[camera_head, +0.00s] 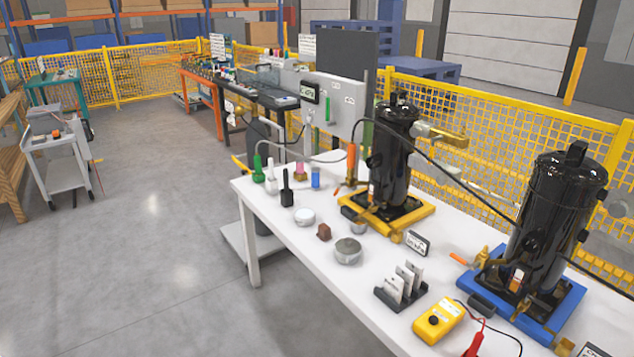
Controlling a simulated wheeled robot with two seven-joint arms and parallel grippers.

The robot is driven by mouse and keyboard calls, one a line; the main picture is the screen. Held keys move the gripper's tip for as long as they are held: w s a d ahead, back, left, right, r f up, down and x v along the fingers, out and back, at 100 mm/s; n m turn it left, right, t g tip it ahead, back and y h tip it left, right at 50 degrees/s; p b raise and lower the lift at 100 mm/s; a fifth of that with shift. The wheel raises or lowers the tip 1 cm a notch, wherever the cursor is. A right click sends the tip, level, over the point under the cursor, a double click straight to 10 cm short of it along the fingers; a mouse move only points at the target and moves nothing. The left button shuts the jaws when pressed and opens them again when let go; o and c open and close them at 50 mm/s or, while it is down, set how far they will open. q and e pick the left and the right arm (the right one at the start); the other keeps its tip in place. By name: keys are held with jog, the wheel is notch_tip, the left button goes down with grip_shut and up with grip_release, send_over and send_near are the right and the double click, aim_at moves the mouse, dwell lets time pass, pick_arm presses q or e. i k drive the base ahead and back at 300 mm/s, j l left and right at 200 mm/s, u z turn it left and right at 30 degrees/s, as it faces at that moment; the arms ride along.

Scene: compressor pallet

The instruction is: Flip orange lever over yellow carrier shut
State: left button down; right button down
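The yellow carrier (419,219) lies on the white table under a black upright compressor (391,160). At its far left corner a small orange lever (337,190) sticks out to the left and down, beside a brass-coloured part. It is small, so its exact angle is hard to tell. The compressor hides part of the carrier. Neither of my grippers is in view.
A blue carrier (487,305) with a second black compressor (555,220) and its own orange lever (458,258) stands at right. A yellow meter (438,319), slotted rack (401,290), round tins and bottles crowd the white table (300,250).

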aim_at(343, 184)
jog(key=i+j+u, duration=0.1)
jog(key=i, duration=0.5)
jog(key=i+j+u, duration=0.15)
jog(key=i, duration=0.45)
jog(key=i+j+u, duration=0.1)
jog(key=i, duration=0.5)
